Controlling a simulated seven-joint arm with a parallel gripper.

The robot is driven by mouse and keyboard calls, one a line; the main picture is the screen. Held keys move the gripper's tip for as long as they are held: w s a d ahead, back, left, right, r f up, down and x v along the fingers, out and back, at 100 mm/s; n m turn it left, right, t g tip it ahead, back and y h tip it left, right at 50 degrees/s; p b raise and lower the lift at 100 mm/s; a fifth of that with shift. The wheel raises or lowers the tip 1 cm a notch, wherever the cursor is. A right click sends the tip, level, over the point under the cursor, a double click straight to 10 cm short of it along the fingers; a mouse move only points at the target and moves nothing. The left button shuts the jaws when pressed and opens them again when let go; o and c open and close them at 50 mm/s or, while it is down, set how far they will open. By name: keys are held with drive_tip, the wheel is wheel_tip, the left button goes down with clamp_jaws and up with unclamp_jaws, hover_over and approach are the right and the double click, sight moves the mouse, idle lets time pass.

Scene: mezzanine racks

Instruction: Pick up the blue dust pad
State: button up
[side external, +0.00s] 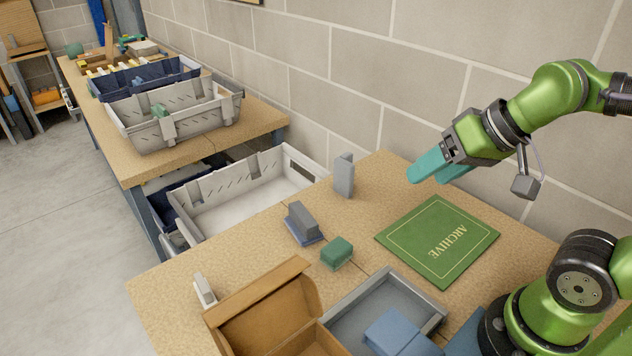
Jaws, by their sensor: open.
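A grey block-shaped handle on a flat blue pad (316,239) sits on the wooden table, left of centre; it looks like the blue dust pad. A plain blue block (392,328) lies in a grey tray at the front and is cut off by the frame's bottom edge. My gripper (430,174), with teal fingers, is open and empty. It is above the far right part of the table, right of the grey-handled pad and apart from it.
A green book marked ARCHIVE (438,240) lies below my gripper. A green block (337,252), an upright grey piece (344,175), a small white-and-grey piece (204,290), an open cardboard box (262,305) and the grey tray (345,312) share the table. A grey crate (240,205) stands beyond its left edge.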

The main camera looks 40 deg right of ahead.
drive_tip(key=w+a+f+n+g+y, duration=0.1)
drive_tip(key=a+f+g, duration=0.1)
drive_tip(key=a+f, duration=0.2)
drive_tip(key=t+h, duration=0.6)
drive_tip(key=t, duration=0.2)
approach(305, 215)
drive_tip(key=w+r, duration=0.4)
drive_tip(key=shift+w+d+f, duration=0.1)
drive_tip(key=shift+d+f, duration=0.15)
drive_tip(key=shift+f, duration=0.65)
drive_tip(key=shift+w+d+f, duration=0.15)
drive_tip(key=shift+d+f, duration=0.05)
drive_tip(key=shift+f, duration=0.75)
wheel_tip(305, 215, down, 3)
drive_tip(key=shift+r+n, duration=0.15)
drive_tip(key=shift+n, duration=0.15)
drive_tip(key=shift+x, duration=1.1)
drive_tip(key=shift+w, duration=0.4)
